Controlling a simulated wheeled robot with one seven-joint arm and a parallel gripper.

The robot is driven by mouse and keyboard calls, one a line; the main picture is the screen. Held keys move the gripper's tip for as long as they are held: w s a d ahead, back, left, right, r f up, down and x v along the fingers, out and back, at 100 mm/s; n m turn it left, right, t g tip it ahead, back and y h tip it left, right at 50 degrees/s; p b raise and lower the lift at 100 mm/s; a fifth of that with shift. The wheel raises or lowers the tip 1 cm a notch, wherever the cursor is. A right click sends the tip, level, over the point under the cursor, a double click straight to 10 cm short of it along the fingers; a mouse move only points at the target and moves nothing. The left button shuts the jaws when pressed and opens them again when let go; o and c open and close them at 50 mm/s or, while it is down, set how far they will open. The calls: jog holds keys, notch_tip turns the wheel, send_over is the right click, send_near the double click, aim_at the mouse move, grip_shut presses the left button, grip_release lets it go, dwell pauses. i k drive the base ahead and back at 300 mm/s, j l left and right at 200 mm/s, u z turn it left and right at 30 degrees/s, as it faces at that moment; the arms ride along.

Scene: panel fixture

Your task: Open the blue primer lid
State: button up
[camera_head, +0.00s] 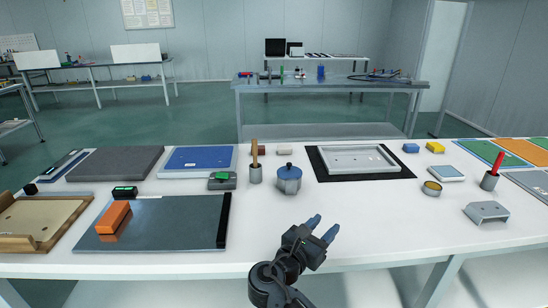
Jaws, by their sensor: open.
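A small grey pot (289,184) stands near the middle of the white table, with a blue lid (289,172) on top that has a small dark knob. The lid sits on the pot's rim and looks closed. My gripper (325,229) is open and empty above the table's front part, nearer to me and a little to the right of the pot. It is apart from the pot, with its two blue fingertips pointing up and to the right in the picture.
A grey cup with a wooden handle (255,172) stands just left of the pot. A grey tray on a black mat (322,174) lies to the right. A dark panel with an orange block (115,217) lies at left. A bracket (486,213) stands at right.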

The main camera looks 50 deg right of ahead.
aim_at(289, 171)
jog(key=i+l, duration=0.55)
jog(key=i, duration=0.3)
